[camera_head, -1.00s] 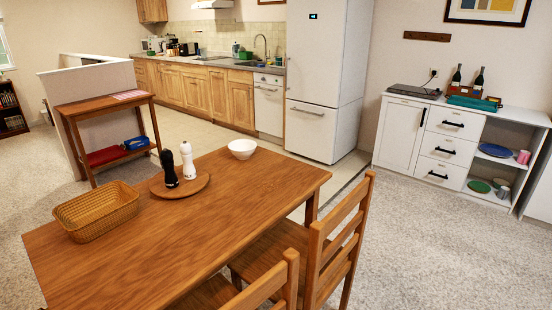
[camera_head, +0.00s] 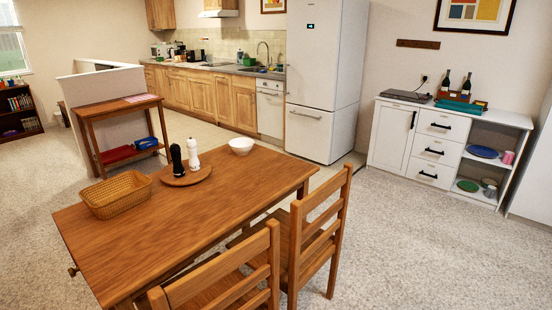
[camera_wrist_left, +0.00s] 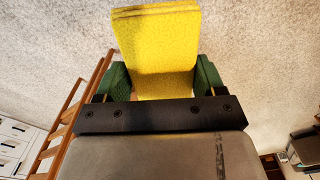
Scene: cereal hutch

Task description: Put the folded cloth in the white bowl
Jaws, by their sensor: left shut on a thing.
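The white bowl (camera_head: 241,146) stands upright on the far side of the wooden dining table (camera_head: 225,195) in the head view. It looks empty, though its inside is only partly seen. My left gripper (camera_wrist_left: 162,78) shows only in the left wrist view. Its green-tipped fingers are shut on the yellow folded cloth (camera_wrist_left: 158,45), one on either side, and the cloth sticks out beyond them. The carpet shows behind the cloth, so it is held away from the bowl. My right gripper is in neither view.
A wicker basket (camera_head: 117,195) and a round board (camera_head: 186,175) with a black mill (camera_head: 177,160) and a white mill (camera_head: 193,159) stand on the table. Two wooden chairs (camera_head: 322,232) block its near right side. Carpet is free to the right, before the white cabinet (camera_head: 391,137).

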